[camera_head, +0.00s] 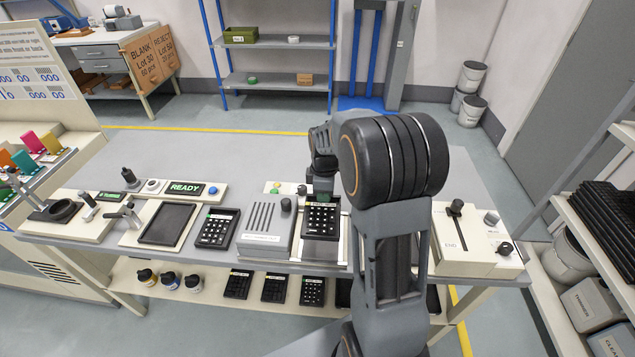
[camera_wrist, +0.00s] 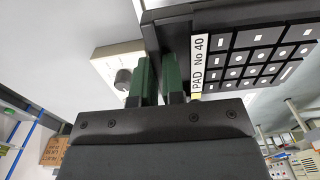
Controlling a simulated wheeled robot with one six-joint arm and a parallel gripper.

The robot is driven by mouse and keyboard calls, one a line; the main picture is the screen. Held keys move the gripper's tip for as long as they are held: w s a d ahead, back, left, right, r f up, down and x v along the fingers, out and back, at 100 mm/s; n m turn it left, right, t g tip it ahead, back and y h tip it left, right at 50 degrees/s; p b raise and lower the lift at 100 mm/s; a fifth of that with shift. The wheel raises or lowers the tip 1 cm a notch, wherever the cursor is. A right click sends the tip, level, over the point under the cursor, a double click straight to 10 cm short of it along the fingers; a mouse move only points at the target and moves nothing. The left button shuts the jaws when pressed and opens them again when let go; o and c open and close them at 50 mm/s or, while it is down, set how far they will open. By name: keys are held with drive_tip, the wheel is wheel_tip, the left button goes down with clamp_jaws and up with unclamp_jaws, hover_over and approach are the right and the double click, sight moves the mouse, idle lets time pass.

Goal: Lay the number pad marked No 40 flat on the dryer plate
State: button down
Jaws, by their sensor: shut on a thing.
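The number pad (camera_head: 321,217) is black with white-marked keys. Its label reads "PAD No 40" in the wrist view (camera_wrist: 247,65). My gripper (camera_head: 323,187) is shut on the pad's label-side edge. Its green fingers (camera_wrist: 160,78) pinch the dark rim in the wrist view. In the head view the pad is over a grey metal plate (camera_head: 322,251), which I take for the dryer plate, right of a slotted grey unit (camera_head: 265,228). The pad covers the plate's back part. I cannot tell whether the pad touches the plate.
Another black pad (camera_head: 217,228) lies left of the slotted unit, beside a dark tray (camera_head: 167,223). A lit READY sign (camera_head: 186,188) stands behind. A cream lever box (camera_head: 468,240) is at the right. Several pads (camera_head: 275,288) and bottles (camera_head: 170,280) are on the lower shelf.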

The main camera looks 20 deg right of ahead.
drive_tip(key=shift+w+f, duration=0.1)
drive_tip(key=shift+w, duration=0.05)
drive_tip(key=shift+d+f+b, duration=0.1)
drive_tip(key=shift+f+b, duration=0.7)
drive_tip(key=shift+f, duration=0.1)
drive_tip(key=shift+f+b, duration=1.8)
drive_tip(key=shift+f, duration=0.75)
drive_tip(key=shift+f+b, duration=0.3)
drive_tip(key=shift+f, duration=0.1)
drive_tip(key=c, duration=1.1)
unclamp_jaws()
drive_tip(key=shift+c, duration=0.2)
drive_tip(key=shift+r, duration=0.1)
drive_tip(key=shift+r+p, duration=2.85)
drive_tip(key=shift+r, duration=0.6)
